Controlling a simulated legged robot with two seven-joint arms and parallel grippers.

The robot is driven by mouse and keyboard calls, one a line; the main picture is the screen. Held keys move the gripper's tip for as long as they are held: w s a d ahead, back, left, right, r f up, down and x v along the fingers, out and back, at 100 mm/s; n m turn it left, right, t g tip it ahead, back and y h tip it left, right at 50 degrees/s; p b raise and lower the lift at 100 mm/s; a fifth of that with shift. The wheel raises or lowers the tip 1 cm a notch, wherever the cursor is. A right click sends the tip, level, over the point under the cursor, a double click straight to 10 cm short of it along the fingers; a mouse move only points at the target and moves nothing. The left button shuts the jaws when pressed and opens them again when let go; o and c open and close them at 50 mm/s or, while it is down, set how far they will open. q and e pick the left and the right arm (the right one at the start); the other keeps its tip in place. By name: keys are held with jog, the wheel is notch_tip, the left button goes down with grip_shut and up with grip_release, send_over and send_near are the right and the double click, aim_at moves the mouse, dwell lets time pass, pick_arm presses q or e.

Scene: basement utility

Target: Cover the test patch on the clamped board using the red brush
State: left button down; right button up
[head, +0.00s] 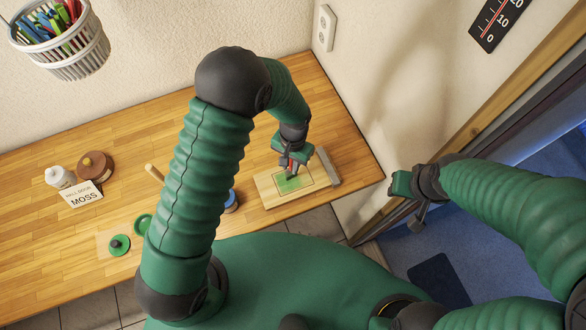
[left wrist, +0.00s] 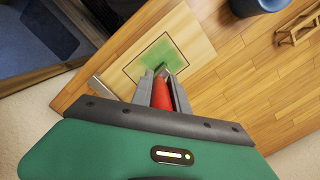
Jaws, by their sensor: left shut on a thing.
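My left gripper (head: 288,161) is over the board at the right end of the wooden table. In the left wrist view the left gripper (left wrist: 161,88) is shut on the red brush (left wrist: 161,95). The brush tip is at or just above the test patch (left wrist: 157,58); I cannot tell if it touches. The patch is a dark-outlined rectangle with uneven green paint inside, paler towards its edges. The pale board (head: 268,189) lies flat, with a grey clamp bar (head: 327,167) at its right end. My right gripper (head: 408,190) is off the table, near the doorway; its jaws are unclear.
A blue pot (left wrist: 258,5) stands near the board, partly hidden by my arm in the head view. A green lid (head: 119,244), a white bottle (head: 60,177), a brown jar (head: 95,166) and a MOSS card (head: 81,194) are at left. The wooden table (head: 130,140) is clear towards the back.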

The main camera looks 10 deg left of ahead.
pick_arm(q)
jog(key=shift+w+a, duration=0.4)
jog(key=shift+w, duration=0.05)
jog(key=shift+d, duration=0.1)
jog(key=shift+w, duration=0.1)
dwell(2.3)
jog(key=shift+s+d, duration=0.2)
jog(key=shift+d, duration=0.7)
jog(key=shift+s+d, duration=0.15)
jog(key=shift+d, duration=0.75)
jog(key=shift+s+d, duration=0.2)
jog(key=shift+d, duration=0.7)
